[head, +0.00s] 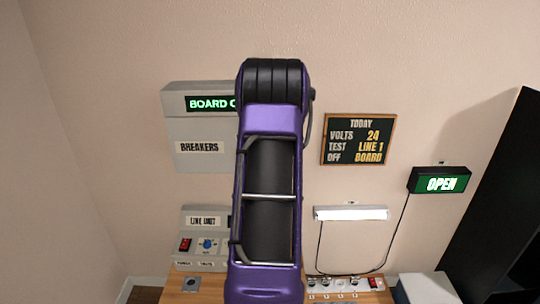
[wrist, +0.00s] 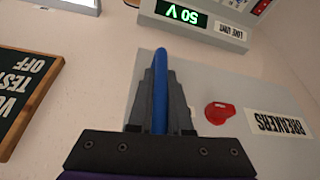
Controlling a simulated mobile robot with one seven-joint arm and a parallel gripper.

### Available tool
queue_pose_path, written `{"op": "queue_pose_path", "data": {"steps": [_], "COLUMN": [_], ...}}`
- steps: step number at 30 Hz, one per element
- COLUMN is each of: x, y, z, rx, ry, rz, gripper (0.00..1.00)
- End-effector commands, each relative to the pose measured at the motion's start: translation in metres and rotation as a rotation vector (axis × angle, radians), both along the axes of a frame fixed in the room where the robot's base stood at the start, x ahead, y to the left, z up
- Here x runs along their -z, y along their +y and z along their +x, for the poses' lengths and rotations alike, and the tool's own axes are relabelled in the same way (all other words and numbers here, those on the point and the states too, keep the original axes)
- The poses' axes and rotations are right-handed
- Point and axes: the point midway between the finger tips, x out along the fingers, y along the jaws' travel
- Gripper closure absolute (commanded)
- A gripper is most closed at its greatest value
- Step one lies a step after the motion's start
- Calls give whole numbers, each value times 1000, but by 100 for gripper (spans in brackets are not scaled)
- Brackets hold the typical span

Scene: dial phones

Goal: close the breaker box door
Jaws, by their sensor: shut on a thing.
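The grey breaker box (head: 188,130) hangs on the wall in the head view, labelled "BREAKERS", with a green-lit display on top. My arm hides its right part. In the wrist view, turned upside down, the grey front panel (wrist: 200,80) with the "BREAKERS" label fills the right half. A red knob-like piece (wrist: 219,112) sits on it beside the label. My gripper (wrist: 160,74) is shut on an upright blue bar (wrist: 160,56) in front of the panel's edge. I cannot tell whether the bar is fixed to the door, or whether the door stands ajar. The head view hides my gripper.
Below the box stands the line unit (head: 203,220), also in the wrist view (wrist: 195,22). A dark board (head: 359,139), a white lamp (head: 350,213) and a green "OPEN" sign (head: 440,181) are on the wall to the right. A wooden desk (head: 205,290) stands below.

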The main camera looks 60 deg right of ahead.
Motion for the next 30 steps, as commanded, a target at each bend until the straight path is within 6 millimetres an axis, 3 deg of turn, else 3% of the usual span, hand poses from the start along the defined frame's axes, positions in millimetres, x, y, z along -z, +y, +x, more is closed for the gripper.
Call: {"op": "queue_pose_path", "data": {"steps": [1,5,6,11,22,30], "x": [-3,-3,-3,-2,-10,-62], "y": [3,2,2,2,2,17], "z": [8,8,8,7,1,-15], "rx": [-7,-7,-7,-6,-3,-2], "ry": [-12,-13,-13,-10,-6,-7], "rz": [-2,-3,-4,-3,-4,-7], "gripper": [100,100,79,53,53,53]}}
